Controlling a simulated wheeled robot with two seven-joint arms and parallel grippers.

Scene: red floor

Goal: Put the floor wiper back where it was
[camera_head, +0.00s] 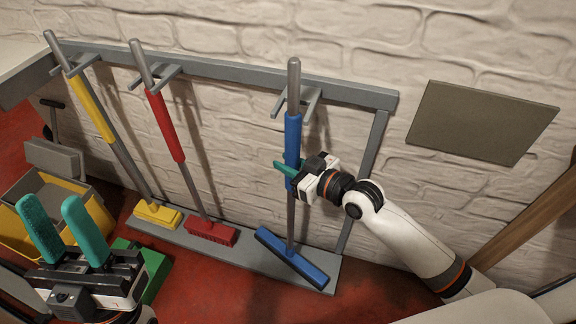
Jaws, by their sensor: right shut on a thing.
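The blue floor wiper (292,135) stands nearly upright at the right part of the grey rack (230,75). Its grey upper pole is at the rack's right holder (309,97); I cannot tell whether it is seated between the prongs. Its blue head (292,259) is at the rack's grey base shelf (240,259). My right gripper (290,170) is shut on the lower part of the blue grip, coming from the right. My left gripper (66,232), with green fingers, is open and empty at the lower left, away from the wiper.
A yellow brush (92,110) and a red brush (165,125) hang in the rack to the left. A yellow and grey bucket (45,200) and a green item (155,268) are near my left gripper. A dark panel (480,122) is on the wall at right.

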